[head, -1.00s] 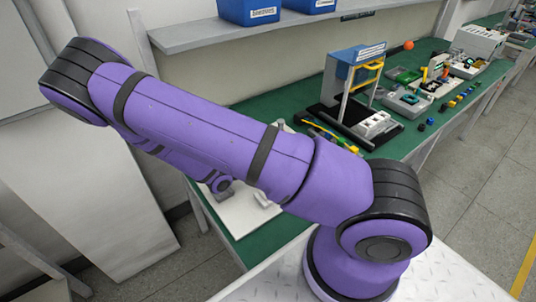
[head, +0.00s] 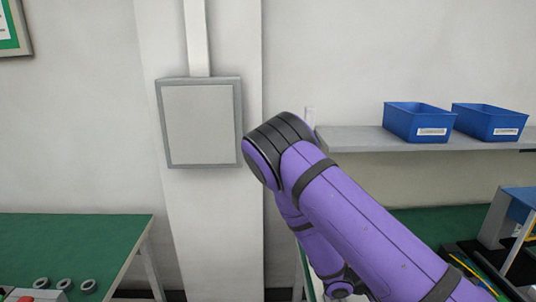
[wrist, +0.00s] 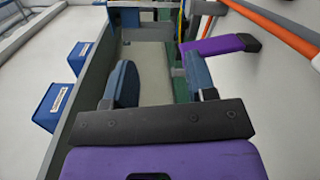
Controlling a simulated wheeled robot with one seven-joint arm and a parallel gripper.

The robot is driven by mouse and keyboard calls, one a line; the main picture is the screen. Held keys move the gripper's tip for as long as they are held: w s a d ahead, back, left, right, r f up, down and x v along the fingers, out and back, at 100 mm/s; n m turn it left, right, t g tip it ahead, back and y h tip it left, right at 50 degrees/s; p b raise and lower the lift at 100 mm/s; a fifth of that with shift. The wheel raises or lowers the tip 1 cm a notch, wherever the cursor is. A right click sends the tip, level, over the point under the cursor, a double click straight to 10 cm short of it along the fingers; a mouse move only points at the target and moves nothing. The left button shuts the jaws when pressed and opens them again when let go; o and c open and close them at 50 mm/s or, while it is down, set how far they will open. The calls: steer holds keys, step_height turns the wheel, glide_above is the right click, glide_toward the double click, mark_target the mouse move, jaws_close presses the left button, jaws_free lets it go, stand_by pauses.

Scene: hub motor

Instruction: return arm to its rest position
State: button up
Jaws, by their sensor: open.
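My purple arm (head: 365,220) rises from the lower right of the head view to a black-banded elbow joint and bends back down. Its far end is mostly hidden behind the upper link, and the fingers cannot be made out there. In the wrist view my gripper (wrist: 158,66) shows two blue-grey fingers spread wide on a dark bar. The space between them holds nothing.
A grey shelf (head: 360,138) carries two blue bins (head: 418,121) (head: 490,122) right of the elbow. A green workbench (head: 430,221) lies below. Another green table (head: 65,245) with several grey rings is at left. A grey wall box (head: 200,122) hangs behind.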

steer(key=s+a+r+m+y, duration=0.25)
steer(key=r+y, duration=0.35)
steer(key=r, duration=0.5)
steer(key=s+a+r+m+y, duration=0.15)
steer(key=s+r+y, duration=0.25)
steer(key=r+y, duration=0.55)
steer(key=s+a+r+n+t+y, duration=0.1)
steer(key=s+a+r+t, duration=0.1)
steer(key=s+r, duration=0.4)
steer(key=s+a+r+n+t, duration=0.1)
steer(key=s+r+t, duration=0.3)
steer(key=r, duration=0.7)
steer(key=shift+s+a+t+y, duration=0.35)
steer(key=shift+s+a, duration=0.1)
steer(key=shift+s, duration=0.45)
